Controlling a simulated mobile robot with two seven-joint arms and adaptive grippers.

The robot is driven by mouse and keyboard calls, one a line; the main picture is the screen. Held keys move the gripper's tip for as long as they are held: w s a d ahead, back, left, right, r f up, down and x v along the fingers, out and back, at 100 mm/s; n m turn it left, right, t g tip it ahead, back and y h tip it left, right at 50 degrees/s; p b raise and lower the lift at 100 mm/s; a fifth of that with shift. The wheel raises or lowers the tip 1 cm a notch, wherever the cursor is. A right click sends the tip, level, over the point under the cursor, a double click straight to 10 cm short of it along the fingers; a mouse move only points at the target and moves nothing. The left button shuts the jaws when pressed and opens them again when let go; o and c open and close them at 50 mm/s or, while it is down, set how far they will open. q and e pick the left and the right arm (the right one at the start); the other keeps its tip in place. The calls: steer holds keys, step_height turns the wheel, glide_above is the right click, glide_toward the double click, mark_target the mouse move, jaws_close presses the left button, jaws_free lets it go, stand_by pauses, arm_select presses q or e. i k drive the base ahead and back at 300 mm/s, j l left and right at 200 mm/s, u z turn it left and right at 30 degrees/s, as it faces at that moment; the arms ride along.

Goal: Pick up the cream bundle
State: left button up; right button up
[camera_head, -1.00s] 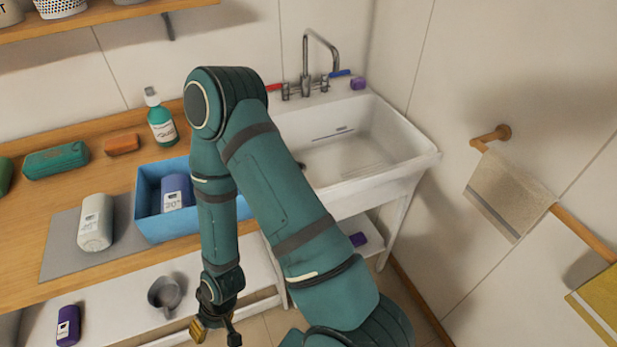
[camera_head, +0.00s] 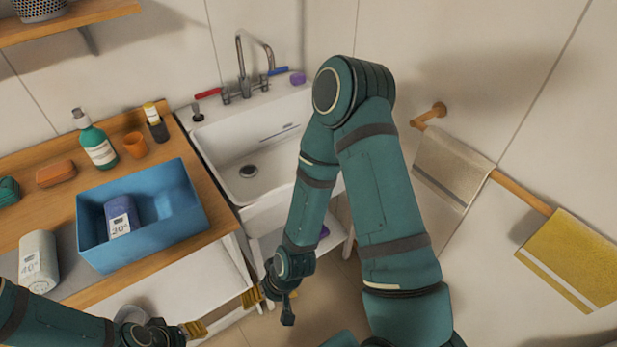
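The cream bundle (camera_head: 38,262), a pale rolled shape with a 40° label, sits on the grey mat at the left of the wooden counter. My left gripper (camera_head: 190,329) is at the bottom, in front of the counter and to the right of the bundle, apart from it. Only part of it shows, so I cannot tell how far it is open. My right gripper (camera_head: 271,306) hangs in front of the sink, far right of the bundle. Its fingers are apart, with nothing seen between them.
A blue box (camera_head: 165,235) holding a purple-blue bundle (camera_head: 122,215) labelled 20° stands right of the cream bundle. Behind are a green bottle (camera_head: 98,148), an orange cup (camera_head: 134,145) and an orange block (camera_head: 56,173). The sink (camera_head: 245,165) is to the right. A lower shelf runs beneath the counter.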

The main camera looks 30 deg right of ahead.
mark_target(37, 271)
steer(key=z, duration=0.8)
steer(key=u, duration=1.7)
steer(key=l+u, duration=0.15)
steer(key=u, duration=0.2)
steer(key=i, duration=0.05)
